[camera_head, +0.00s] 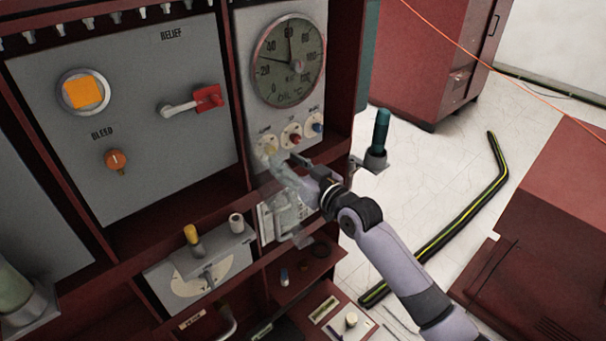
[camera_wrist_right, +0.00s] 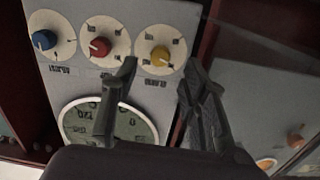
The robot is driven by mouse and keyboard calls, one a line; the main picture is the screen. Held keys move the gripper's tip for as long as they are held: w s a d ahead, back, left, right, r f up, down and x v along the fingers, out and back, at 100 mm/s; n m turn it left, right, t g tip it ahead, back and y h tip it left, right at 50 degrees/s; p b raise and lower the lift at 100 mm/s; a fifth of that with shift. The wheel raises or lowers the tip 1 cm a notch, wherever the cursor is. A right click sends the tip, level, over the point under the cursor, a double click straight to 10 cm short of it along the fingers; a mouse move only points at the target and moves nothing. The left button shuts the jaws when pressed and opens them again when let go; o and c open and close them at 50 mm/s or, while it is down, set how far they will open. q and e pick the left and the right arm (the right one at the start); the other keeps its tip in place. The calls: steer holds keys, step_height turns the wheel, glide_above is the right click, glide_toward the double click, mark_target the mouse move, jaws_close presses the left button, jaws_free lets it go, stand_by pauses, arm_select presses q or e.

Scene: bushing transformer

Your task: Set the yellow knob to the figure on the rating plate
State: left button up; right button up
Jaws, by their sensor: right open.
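The yellow knob (camera_head: 266,147) is the leftmost of three small knobs below the oil gauge in the head view. In the right wrist view the yellow knob (camera_wrist_right: 160,55) sits on a round white dial, its marks too small to read. My right gripper (camera_head: 291,168) is just right of and below this knob in the head view. In the wrist view its open fingers (camera_wrist_right: 160,68) stand either side of the knob's dial, with nothing between them. A pale plate (camera_head: 284,216), possibly the rating plate, is below, partly covered; its text is unreadable. My left gripper is not in view.
A red knob (camera_wrist_right: 100,46) and a blue knob (camera_wrist_right: 43,40) sit beside the yellow one. The round gauge (camera_head: 289,60) is above them. A teal-handled post (camera_head: 379,132) stands right of the panel. A red-handled lever (camera_head: 205,98) is on the left panel.

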steer(key=v, duration=0.6)
steer(key=shift+s+d, duration=0.2)
steer(key=shift+s, duration=0.05)
